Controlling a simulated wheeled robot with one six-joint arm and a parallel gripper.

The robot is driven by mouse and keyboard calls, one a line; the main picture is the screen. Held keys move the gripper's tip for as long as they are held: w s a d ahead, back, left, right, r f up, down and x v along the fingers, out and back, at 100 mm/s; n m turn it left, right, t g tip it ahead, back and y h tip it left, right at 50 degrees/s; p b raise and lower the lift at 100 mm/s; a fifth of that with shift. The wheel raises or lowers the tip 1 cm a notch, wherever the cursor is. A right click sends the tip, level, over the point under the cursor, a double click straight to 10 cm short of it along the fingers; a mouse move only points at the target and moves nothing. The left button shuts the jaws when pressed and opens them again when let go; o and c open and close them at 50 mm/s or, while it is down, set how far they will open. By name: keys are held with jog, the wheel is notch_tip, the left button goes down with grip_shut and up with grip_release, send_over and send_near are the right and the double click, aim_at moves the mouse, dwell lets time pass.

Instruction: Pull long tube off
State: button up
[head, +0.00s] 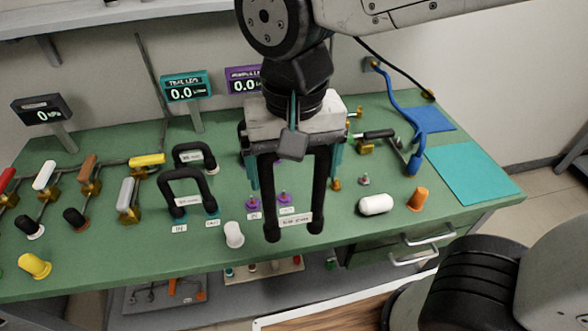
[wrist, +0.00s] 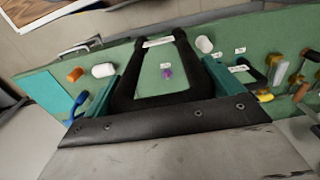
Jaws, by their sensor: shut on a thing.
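The long tube is a black U-shaped tube (head: 270,195) that hangs with its two legs pointing down. My gripper (head: 294,180) is shut on it, with teal fingers on its outer sides. The tube's two open ends are clear of the purple ports (head: 284,197), which show bare on the bench behind it. In the wrist view the tube (wrist: 127,85) spans between the fingers of my gripper (wrist: 163,85), and one purple port (wrist: 167,73) shows between its legs. A white label (head: 295,219) shows between the tube ends. The tube's top is hidden by the gripper.
Two more black U-tubes (head: 182,176) stand left on the green bench (head: 110,275). A white cap (head: 234,235) is close to the tube's left end. A white cylinder (head: 376,205), an orange stopper (head: 418,199) and a blue hose (head: 408,115) are right. Display boxes (head: 185,86) stand behind.

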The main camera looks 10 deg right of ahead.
jog(key=shift+r, duration=0.2)
jog(key=shift+r, duration=1.45)
jog(key=shift+a+f, duration=0.1)
jog(key=shift+f, duration=0.05)
